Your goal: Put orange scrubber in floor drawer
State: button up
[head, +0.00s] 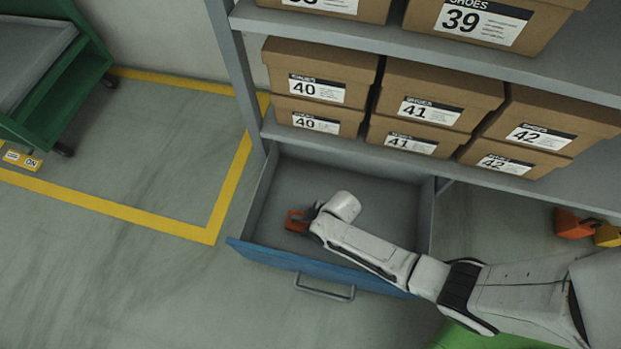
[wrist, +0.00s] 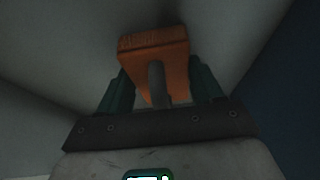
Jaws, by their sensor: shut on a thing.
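The orange scrubber (head: 296,221) is at the end of my arm, over the open floor drawer, in the head view. In the wrist view the orange scrubber (wrist: 152,55) has a grey handle and sits between the two dark fingers of my gripper (wrist: 160,88). My gripper (head: 308,215) is shut on it. The floor drawer (head: 335,262) is pulled out below the lowest shelf, with a blue front and a grey bar handle. Its visible inside is otherwise empty. I cannot tell whether the scrubber touches the drawer bottom.
Shelves above the drawer hold several brown shoe boxes (head: 318,88). A green cart (head: 60,95) stands at the upper left. Yellow floor tape (head: 140,217) runs across the open floor on the left. An orange object (head: 572,224) lies on the floor at right.

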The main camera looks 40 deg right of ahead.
jog(key=shift+f, duration=0.1)
jog(key=shift+f, duration=0.15)
jog(key=o, duration=1.1)
jog(key=shift+c, duration=0.2)
jog(key=shift+s+d+r+p, duration=0.1)
jog(key=shift+r+p, duration=0.2)
jog(key=shift+r, duration=0.35)
jog(key=s+d+r+m+g+h+p, duration=0.1)
jog(key=s+r, duration=0.3)
jog(key=r, duration=0.7)
jog(key=s+d+r+m+g+h+p, duration=0.1)
jog(key=s+d+r+m+p, duration=0.2)
jog(key=r, duration=0.7)
jog(key=s+d+r+m+p, duration=0.2)
jog(key=s+r, duration=0.4)
jog(key=r, duration=0.5)
jog(key=shift+d+r+m+g+h, duration=0.3)
jog(key=shift+d+m+g+h, duration=0.1)
jog(key=shift+d+m, duration=0.2)
